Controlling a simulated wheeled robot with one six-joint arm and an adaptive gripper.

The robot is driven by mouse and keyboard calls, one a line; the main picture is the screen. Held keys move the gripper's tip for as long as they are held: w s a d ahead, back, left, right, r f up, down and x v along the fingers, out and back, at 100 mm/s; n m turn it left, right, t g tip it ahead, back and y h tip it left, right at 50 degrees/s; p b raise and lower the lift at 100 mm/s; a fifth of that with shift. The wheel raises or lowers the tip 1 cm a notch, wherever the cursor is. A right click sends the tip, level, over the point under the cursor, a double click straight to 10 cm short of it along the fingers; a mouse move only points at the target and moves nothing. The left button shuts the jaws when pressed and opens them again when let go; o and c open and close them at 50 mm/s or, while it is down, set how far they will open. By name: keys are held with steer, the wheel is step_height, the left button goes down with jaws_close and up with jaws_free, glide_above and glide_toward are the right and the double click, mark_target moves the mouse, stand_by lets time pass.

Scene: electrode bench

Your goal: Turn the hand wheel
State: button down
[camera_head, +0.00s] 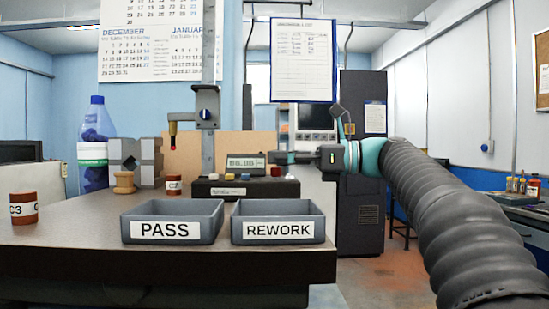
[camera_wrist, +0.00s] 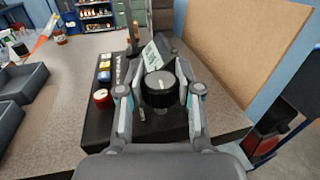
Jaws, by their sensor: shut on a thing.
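The hand wheel (camera_wrist: 160,92) is a black round knob with a white line on its face, at the end of the black instrument base in the wrist view. My gripper (camera_wrist: 158,100) has one finger on each side of it and is shut on it. In the head view my gripper (camera_head: 281,158) reaches in from the right, level, at the right end of the instrument. The wheel cannot be made out there, behind my fingers. A digital display (camera_head: 245,162) stands beside it, reading about 56.06.
A column (camera_head: 208,60) with a probe (camera_head: 172,135) rises behind. The PASS tray (camera_head: 209,232) and REWORK tray (camera_head: 316,215) stand in front. A red C3 cylinder (camera_head: 24,208) is at left. A brown board (camera_wrist: 240,45) stands close by my gripper.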

steer(key=shift+d+t, duration=0.15)
steer(key=shift+t, duration=0.35)
steer(key=m+t+h, duration=0.1)
steer(key=m+t, duration=0.1)
steer(key=t, duration=0.1)
steer(key=shift+s+m+h, duration=0.1)
steer(key=shift+m+h, duration=0.3)
steer(key=shift+m+t+h+p, duration=0.3)
steer(key=shift+m+t+h, duration=1.85)
steer(key=shift+t, duration=0.75)
steer(key=shift+m+t+h, duration=0.3)
steer(key=shift+m+h, duration=0.05)
steer(key=c, duration=0.7)
jaws_free()
steer(key=shift+c, duration=0.2)
